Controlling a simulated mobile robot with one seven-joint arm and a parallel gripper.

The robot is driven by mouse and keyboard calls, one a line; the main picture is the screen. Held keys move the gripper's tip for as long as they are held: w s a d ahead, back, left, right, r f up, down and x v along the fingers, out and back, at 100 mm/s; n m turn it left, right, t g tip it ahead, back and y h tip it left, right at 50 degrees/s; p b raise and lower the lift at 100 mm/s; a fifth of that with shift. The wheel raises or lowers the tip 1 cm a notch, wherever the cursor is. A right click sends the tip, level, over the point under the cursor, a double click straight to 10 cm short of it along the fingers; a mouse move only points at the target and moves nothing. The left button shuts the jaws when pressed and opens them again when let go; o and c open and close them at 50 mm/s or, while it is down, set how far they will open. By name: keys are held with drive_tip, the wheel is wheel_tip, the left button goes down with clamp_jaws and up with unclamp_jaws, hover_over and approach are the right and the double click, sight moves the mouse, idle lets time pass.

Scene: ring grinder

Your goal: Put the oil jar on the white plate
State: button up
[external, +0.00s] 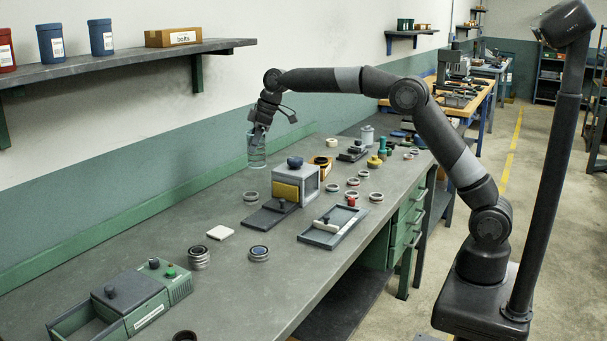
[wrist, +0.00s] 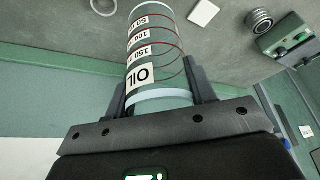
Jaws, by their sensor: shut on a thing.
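The oil jar (external: 256,152) is a clear glass cylinder held upright above the bench, near the wall. In the wrist view the oil jar (wrist: 153,58) shows a label reading OIL, red rings and volume marks. My gripper (external: 259,133) is shut on it near its top rim; its fingers (wrist: 158,90) lie on either side of the jar in the wrist view. The white plate (external: 220,232) is a small square lying flat on the bench, below and to the left of the jar. It also shows in the wrist view (wrist: 203,12), apart from the jar.
A stack of rings (external: 199,258) and another ring (external: 259,254) lie near the plate. A green machine box (external: 140,294) stands front left. A grey block with a yellow face (external: 287,191) stands right of the jar. The bench between plate and wall is clear.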

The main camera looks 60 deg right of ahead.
drive_tip(key=shift+n, duration=0.6)
drive_tip(key=shift+w+a+f, duration=0.45)
drive_tip(key=shift+a+f, duration=2.3)
drive_tip(key=shift+a, duration=0.15)
drive_tip(key=shift+w+a+f, duration=0.4)
drive_tip(key=shift+a+f, duration=2.35)
drive_tip(key=shift+a, duration=0.1)
drive_tip(key=shift+w+a+f, duration=0.45)
drive_tip(key=shift+a+f, duration=2.3)
drive_tip(key=shift+a, duration=0.15)
drive_tip(key=shift+f, duration=0.1)
drive_tip(key=o, duration=1)
drive_tip(key=v, duration=1.2)
drive_tip(key=shift+w+d, duration=0.1)
drive_tip(key=shift+w, duration=0.1)
